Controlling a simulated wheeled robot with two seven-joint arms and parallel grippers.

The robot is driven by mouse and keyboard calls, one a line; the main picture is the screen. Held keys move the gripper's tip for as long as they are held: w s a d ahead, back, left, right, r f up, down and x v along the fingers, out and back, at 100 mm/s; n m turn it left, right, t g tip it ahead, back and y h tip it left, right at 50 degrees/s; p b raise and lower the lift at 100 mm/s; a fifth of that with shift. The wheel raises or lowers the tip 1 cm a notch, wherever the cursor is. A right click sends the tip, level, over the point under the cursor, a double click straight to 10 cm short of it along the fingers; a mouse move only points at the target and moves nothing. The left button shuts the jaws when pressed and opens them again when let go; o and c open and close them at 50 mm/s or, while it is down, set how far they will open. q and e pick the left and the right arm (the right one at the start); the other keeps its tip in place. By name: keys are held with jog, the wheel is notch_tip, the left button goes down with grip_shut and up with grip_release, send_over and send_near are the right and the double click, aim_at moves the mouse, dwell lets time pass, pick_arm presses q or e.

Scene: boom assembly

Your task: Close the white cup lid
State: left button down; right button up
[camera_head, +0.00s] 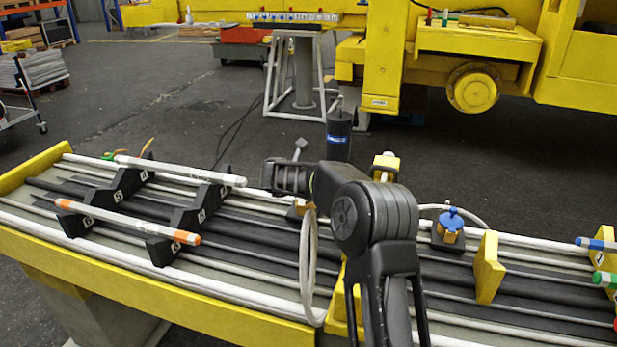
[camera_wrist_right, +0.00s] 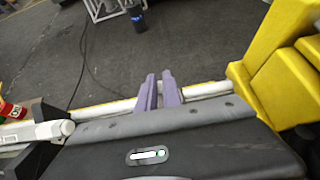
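I see no clear cup. A white tube with white ends (camera_head: 180,170) lies across black numbered holders on the left of the bench; the right wrist view shows a white end piece (camera_wrist_right: 52,131) at its left edge. My right gripper (camera_head: 299,150) is right of the tube's right end, apart from it. In the right wrist view its two purple-grey fingers (camera_wrist_right: 159,88) point away over the bench's far edge, close together with nothing seen between them. My left gripper is not in view.
An orange-ended tube (camera_head: 125,222) lies nearer on the holders. A black cylinder (camera_head: 339,137) stands beyond the bench. Yellow blocks (camera_head: 487,268), a blue-topped piece (camera_head: 451,218) and a pale hoop (camera_head: 307,265) are around my arm.

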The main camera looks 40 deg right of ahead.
jog(key=shift+o, duration=0.8)
jog(key=shift+a+r, duration=0.25)
jog(key=shift+a, duration=0.5)
jog(key=shift+o, duration=0.7)
jog(key=shift+a, duration=0.1)
jog(key=o, duration=0.3)
jog(key=shift+d+f, duration=0.35)
jog(key=shift+d, duration=0.05)
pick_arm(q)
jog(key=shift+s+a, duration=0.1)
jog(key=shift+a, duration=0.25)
pick_arm(e)
jog(key=shift+o, duration=0.2)
jog(key=shift+a+r, duration=0.1)
jog(key=shift+a, duration=0.1)
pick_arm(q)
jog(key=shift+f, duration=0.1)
pick_arm(e)
jog(key=shift+s+a+r, duration=0.1)
jog(key=shift+s+a, duration=0.05)
pick_arm(q)
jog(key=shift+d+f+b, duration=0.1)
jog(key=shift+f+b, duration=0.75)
jog(key=shift+b, duration=0.15)
pick_arm(e)
jog(key=v, duration=0.7)
jog(key=shift+a+r, duration=0.1)
jog(key=shift+a, duration=0.05)
jog(key=shift+c, duration=0.2)
